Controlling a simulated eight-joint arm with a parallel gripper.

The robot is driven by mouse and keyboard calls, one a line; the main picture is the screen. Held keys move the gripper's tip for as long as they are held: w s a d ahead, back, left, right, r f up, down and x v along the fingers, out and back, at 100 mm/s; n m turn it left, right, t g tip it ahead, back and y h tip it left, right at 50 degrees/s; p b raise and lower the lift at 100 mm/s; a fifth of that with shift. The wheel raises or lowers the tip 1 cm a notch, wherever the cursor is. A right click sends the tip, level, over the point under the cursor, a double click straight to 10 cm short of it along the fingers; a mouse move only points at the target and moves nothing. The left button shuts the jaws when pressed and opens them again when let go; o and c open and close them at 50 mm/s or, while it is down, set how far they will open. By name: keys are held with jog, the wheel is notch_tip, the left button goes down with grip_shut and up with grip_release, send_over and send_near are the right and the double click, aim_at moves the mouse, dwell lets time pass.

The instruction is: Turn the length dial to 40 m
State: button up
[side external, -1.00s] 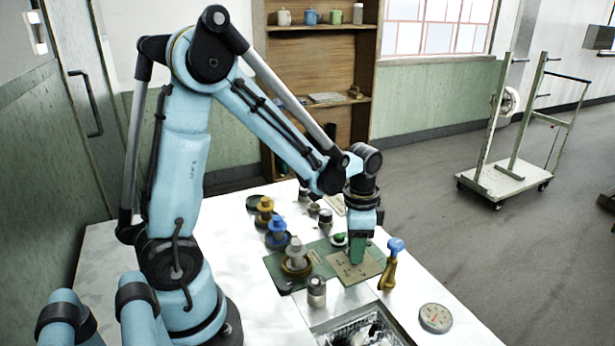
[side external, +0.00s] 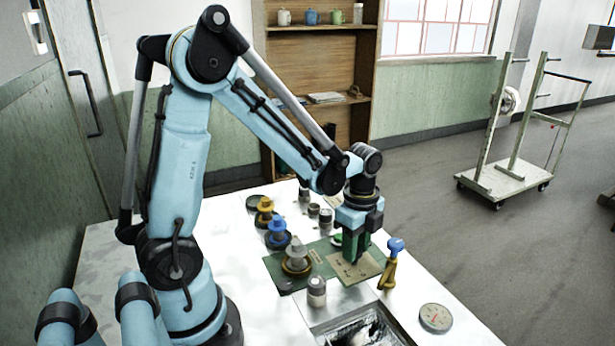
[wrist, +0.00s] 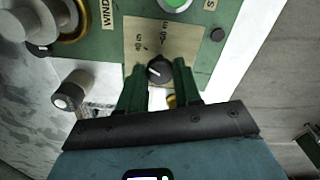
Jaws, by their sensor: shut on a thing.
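The length dial (wrist: 159,71) is a black knob with a pale pointer line on a beige plate (wrist: 140,30), which has small printed metre marks above the knob. The plate also shows in the side view (side external: 371,268), where the dial is hidden by my fingers. My gripper (side external: 351,258) points down over the plate with its green fingers. In the wrist view, the fingers (wrist: 156,68) stand on either side of the knob, shut on it. The pointer's exact reading is too small to tell.
A green button (wrist: 175,3) sits beyond the dial. Bobbins on the left include a grey one (side external: 296,255). A blue-topped brass fitting (side external: 391,262) stands close to the right of the plate. A round gauge (side external: 435,318) and a metal basin (side external: 365,328) are nearer the front.

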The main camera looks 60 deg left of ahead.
jog(key=shift+m, duration=0.3)
jog(key=o, duration=1)
jog(key=shift+o, duration=0.2)
jog(key=shift+r, duration=0.1)
notch_tip(320, 180, up, 12)
dwell(0.5)
jog(key=s+d+f+n+t, duration=0.1)
jog(key=s+d+n+t, duration=0.4)
jog(key=n, duration=1)
jog(key=shift+t, duration=1.1)
